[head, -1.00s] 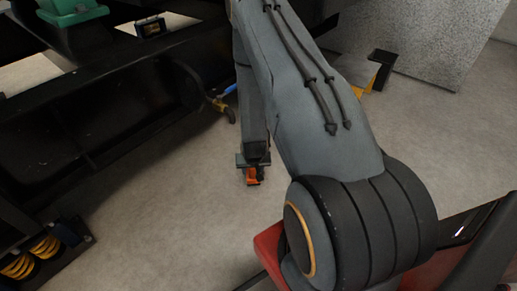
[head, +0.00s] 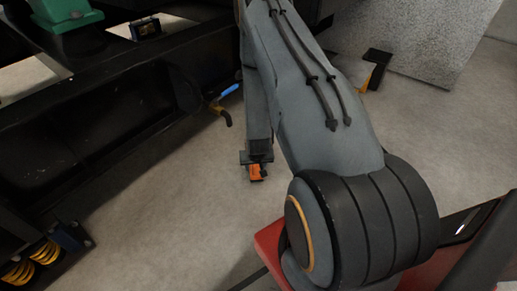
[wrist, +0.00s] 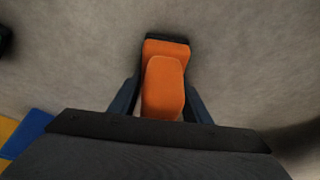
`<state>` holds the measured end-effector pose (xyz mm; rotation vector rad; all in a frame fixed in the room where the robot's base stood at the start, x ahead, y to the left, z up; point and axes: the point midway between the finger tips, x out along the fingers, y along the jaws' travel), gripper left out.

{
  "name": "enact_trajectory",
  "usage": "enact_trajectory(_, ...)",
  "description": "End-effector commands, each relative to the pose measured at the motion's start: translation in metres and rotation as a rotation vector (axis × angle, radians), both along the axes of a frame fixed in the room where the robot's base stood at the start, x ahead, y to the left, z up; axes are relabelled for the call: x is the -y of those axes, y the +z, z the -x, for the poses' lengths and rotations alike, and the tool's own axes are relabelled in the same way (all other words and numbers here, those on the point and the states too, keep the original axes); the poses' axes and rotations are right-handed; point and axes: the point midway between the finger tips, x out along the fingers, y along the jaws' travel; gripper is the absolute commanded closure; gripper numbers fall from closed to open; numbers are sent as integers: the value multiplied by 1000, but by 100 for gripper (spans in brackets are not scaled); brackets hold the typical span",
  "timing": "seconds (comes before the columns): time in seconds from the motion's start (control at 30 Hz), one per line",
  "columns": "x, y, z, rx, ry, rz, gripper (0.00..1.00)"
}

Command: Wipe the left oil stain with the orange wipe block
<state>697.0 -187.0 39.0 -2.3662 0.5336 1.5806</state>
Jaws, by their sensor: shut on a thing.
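The orange wipe block (wrist: 165,85) is between the two dark fingers of my gripper (wrist: 162,108) in the wrist view, with a dark edge at its far end. In the head view my gripper (head: 257,166) points down below the forearm, and the orange block (head: 256,173) shows at its tip. My gripper is shut on the block. The block appears over the bare floor; I cannot tell its height. No oil stain can be made out in either view.
A black genset frame (head: 90,140) runs along the left, with a blue-handled yellow valve (head: 222,101) at its edge. Yellow springs (head: 42,250) are at lower left. A grey speckled panel (head: 430,40) stands at the back right. The floor (head: 160,200) between is clear.

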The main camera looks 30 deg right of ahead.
Motion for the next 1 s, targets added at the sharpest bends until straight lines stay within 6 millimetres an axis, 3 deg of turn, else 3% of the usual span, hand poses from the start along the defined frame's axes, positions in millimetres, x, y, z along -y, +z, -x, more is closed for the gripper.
enact_trajectory(0.17,8,-1,-3,-1,11,0,81)
enact_trajectory(0.3,6,24,-4,3,16,1,81)
enact_trajectory(1.0,4,79,-4,0,18,0,81)
